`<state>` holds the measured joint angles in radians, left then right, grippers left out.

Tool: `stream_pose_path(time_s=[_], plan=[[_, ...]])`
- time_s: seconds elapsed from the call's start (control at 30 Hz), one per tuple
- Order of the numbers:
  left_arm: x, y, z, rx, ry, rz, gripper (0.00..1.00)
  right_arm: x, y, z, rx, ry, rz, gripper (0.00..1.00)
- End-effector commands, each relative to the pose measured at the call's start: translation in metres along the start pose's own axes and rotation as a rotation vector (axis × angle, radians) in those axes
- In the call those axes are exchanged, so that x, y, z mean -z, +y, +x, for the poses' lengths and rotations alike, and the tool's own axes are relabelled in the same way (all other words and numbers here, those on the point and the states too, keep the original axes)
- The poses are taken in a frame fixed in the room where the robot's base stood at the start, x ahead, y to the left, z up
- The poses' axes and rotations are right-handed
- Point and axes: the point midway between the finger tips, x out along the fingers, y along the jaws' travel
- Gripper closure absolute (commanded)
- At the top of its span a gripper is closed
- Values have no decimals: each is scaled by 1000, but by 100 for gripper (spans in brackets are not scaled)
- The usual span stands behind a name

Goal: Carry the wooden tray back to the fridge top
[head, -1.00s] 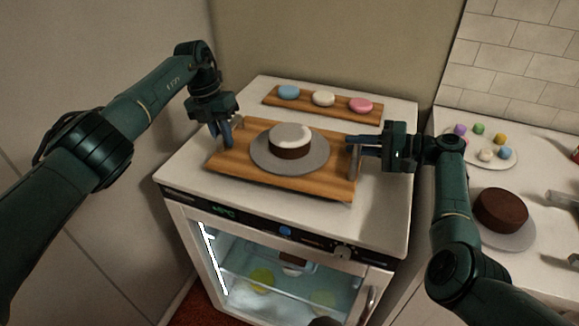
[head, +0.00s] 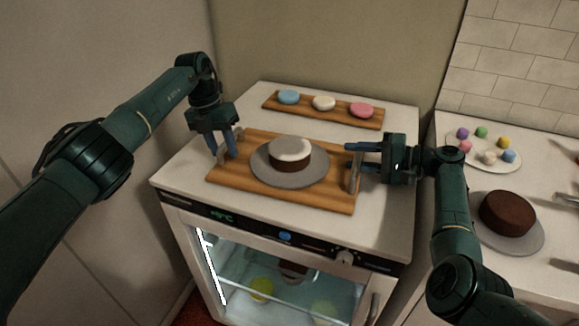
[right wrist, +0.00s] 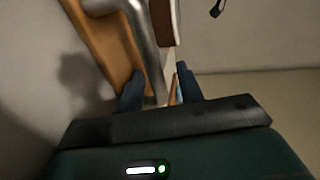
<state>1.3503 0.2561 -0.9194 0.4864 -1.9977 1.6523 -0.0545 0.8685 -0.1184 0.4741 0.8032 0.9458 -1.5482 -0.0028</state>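The wooden tray (head: 332,196) lies flat on the white fridge top (head: 188,178). A grey disc (head: 268,176) with a small white-topped brown cake (head: 291,157) sits on it. My left gripper (head: 223,155) is open at the tray's left end, its fingers spread near the left handle (head: 239,137). My right gripper (head: 350,163) is open at the right end, around the metal right handle (head: 355,178). In the right wrist view, the handle (right wrist: 148,45) stands between the parted fingers of the right gripper (right wrist: 160,78).
A narrow wooden board (head: 335,115) with blue, cream and pink discs lies behind the tray. At right, the counter (head: 512,262) holds a plate of coloured pieces (head: 483,152) and a chocolate cake (head: 507,212). A wall (head: 330,50) stands behind the fridge.

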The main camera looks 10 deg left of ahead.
Motion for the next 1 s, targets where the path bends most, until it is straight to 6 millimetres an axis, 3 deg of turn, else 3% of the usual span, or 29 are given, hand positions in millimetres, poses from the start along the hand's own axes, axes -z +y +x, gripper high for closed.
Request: stream_pose_path(time_s=[0.5, 0.77, 0.87, 1.0], plan=[[-1, -1, -98, 0, -2, 0, 63, 0, 0, 0, 0, 1, 0, 63], [0, -1, -116, 0, -2, 0, 63, 0, 0, -2, -1, 2, 0, 63], [0, 0, -117, 0, -1, 1, 63, 1, 1, -11, 0, 3, 1, 63], [0, 0, -117, 0, -1, 1, 63, 1, 1, -37, -3, 5, -1, 63]])
